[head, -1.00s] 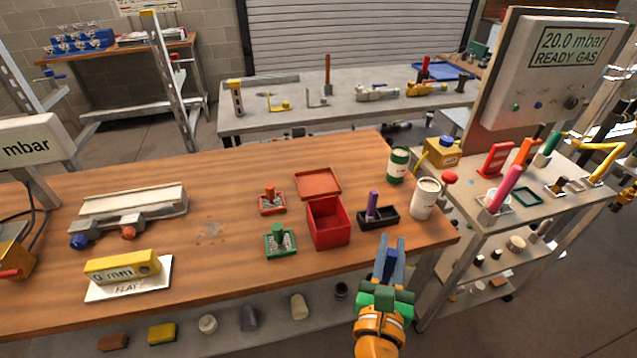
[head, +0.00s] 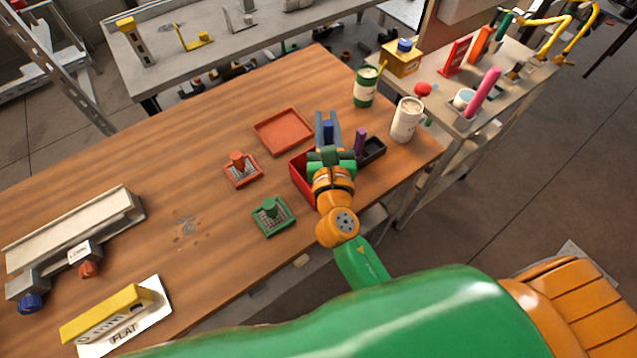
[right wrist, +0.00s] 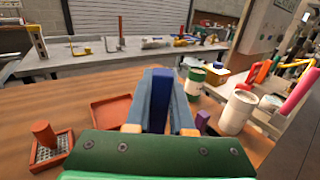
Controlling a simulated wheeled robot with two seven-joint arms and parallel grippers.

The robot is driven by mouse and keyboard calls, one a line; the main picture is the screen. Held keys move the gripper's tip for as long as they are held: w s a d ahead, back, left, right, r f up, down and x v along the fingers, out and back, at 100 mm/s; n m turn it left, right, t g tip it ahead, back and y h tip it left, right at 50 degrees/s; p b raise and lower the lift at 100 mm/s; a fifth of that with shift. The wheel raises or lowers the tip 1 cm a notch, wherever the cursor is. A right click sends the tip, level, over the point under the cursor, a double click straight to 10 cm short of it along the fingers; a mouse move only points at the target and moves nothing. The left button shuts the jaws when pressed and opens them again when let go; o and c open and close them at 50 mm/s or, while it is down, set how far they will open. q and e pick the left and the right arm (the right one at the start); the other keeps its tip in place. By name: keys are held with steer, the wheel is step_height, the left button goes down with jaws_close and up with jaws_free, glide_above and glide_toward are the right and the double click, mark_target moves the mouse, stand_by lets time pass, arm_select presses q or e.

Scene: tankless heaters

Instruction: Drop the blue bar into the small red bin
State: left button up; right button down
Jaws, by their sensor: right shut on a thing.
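My right gripper (head: 328,128) is shut on the blue bar (head: 328,131), which stands between its two fingers. The bar also shows upright in the right wrist view (right wrist: 160,98). In the head view the gripper and wrist lie over the small red bin (head: 301,178) and hide most of it; only its left part shows. How high the bar is above the bin I cannot tell. My left gripper is in neither view.
A red lid-like tray (head: 283,131) lies behind the bin. A black tray (head: 373,151) with a purple bar (head: 360,142) is just right. A white canister (head: 407,119) and green canister (head: 366,87) stand farther right. Red (head: 242,169) and green (head: 272,215) stamp-like pieces sit left.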

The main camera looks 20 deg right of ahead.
step_height(320, 180, down, 2)
steer(key=shift+w+a+f+b, duration=0.15)
steer(key=shift+b, duration=0.3)
steer(key=shift+w+a, duration=0.1)
steer(key=shift+w, duration=0.05)
steer(key=c, duration=0.7)
jaws_free()
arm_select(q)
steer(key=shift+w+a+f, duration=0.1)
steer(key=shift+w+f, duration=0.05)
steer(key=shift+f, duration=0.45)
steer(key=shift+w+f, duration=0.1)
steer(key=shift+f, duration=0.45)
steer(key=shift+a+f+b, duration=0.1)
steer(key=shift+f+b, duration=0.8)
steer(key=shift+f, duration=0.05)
arm_select(e)
steer(key=v, duration=0.7)
